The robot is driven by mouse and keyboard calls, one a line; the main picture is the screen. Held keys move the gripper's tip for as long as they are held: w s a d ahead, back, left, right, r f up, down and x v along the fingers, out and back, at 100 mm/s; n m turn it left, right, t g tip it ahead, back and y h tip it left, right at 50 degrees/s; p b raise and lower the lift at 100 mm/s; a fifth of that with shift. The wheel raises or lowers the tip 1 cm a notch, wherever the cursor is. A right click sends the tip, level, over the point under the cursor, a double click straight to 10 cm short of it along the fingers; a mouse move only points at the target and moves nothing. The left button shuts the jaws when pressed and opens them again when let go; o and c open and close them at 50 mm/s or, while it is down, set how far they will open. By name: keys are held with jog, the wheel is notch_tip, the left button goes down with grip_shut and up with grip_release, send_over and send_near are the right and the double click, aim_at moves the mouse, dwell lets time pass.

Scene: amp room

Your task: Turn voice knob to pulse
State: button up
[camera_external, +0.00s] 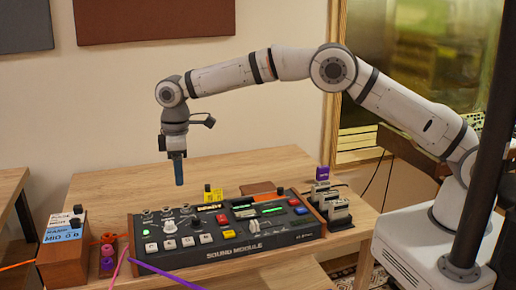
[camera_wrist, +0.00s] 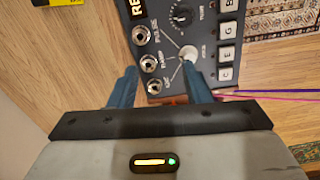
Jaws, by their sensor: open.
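The sound module (camera_external: 235,262) is a dark panel box with wooden sides on the table. The voice knob is a small pale round knob (camera_wrist: 188,53), with thin lines running to labels beside several silver jacks; one label appears to read PULSE. It shows in the external view as a white knob (camera_external: 170,226) at the panel's left. I cannot tell which label it points to. My gripper (camera_external: 178,183) hangs downward above the module's left part, clear of it. In the wrist view its blue fingers (camera_wrist: 159,68) are spread apart and empty, with the knob near the right fingertip.
A black knob (camera_wrist: 182,15) sits near the voice knob, and a row of white letter keys (camera_wrist: 227,53) lies alongside. A wooden box (camera_external: 62,262) stands left of the module. Pink and purple cables (camera_external: 160,271) run in front. Small pedals (camera_external: 335,210) stand to the right.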

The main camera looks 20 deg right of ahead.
jog(key=n, duration=0.1)
send_over(169, 223)
notch_tip(169, 223, down, 3)
jog(key=shift+f, duration=0.2)
notch_tip(169, 223, down, 8)
jog(key=shift+r+p, duration=0.15)
jog(key=shift+p, duration=0.4)
grip_shut()
jog(key=shift+w, duration=0.1)
